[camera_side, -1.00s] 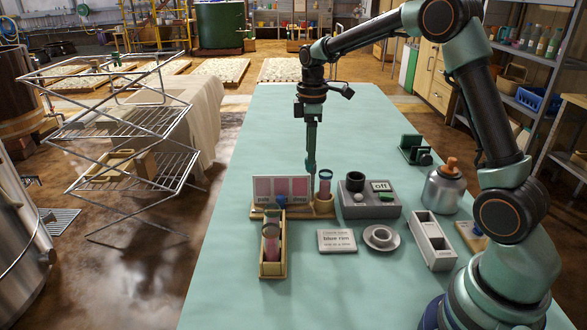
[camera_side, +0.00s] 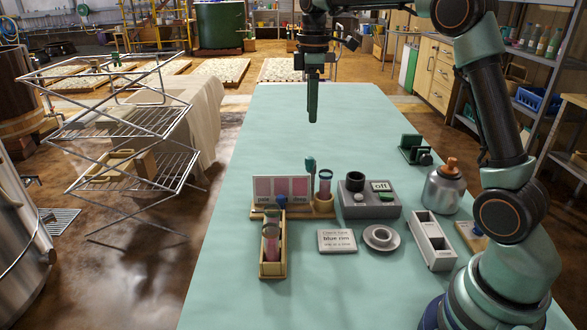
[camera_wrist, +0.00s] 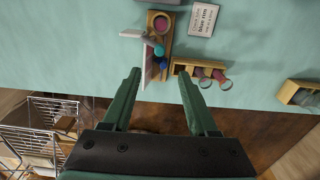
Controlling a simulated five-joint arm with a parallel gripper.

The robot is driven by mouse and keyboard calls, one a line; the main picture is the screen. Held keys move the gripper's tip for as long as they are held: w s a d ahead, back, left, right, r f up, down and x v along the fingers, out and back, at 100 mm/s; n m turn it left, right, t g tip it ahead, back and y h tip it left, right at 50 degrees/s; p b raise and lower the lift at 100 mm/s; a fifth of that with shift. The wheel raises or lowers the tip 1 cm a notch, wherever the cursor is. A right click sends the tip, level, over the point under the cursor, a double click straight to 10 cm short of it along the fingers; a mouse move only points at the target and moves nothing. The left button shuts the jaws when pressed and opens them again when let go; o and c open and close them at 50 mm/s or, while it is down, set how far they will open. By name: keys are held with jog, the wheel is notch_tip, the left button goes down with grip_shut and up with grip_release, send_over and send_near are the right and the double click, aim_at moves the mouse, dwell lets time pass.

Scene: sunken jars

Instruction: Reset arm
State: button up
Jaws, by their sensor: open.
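My gripper (camera_side: 312,118) hangs in the air above the table, well above and behind the wooden stand. In the wrist view its two fingers (camera_wrist: 160,76) are spread apart with nothing between them. The wooden stand (camera_side: 325,208) holds a clear vial with a dark blue rim (camera_side: 325,184), a teal-topped upright piece (camera_side: 310,165) and a blue knob. A card with pink panels (camera_side: 280,189) stands at its left. A wooden rack (camera_side: 273,270) in front holds pinkish vials (camera_side: 271,240).
A grey box reading "off" (camera_side: 384,209), a "blue rim" card (camera_side: 337,240), a round dish (camera_side: 381,238), a grey tray (camera_side: 432,250) and a metal bottle (camera_side: 443,189) stand to the right. The far part of the table (camera_side: 270,120) is clear.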

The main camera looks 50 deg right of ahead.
jog(key=s+a+r+m+t, duration=0.35)
jog(key=s+a, duration=0.25)
jog(key=s, duration=0.3)
jog(key=s+a+f+m+t, duration=0.1)
jog(key=s+f+m, duration=0.1)
jog(key=s, duration=0.2)
jog(key=s+a+f+m+t, duration=0.1)
jog(key=s+a+f+m, duration=0.1)
jog(key=s, duration=0.3)
jog(key=shift+a+f+m, duration=0.25)
jog(key=shift+f+m, duration=0.6)
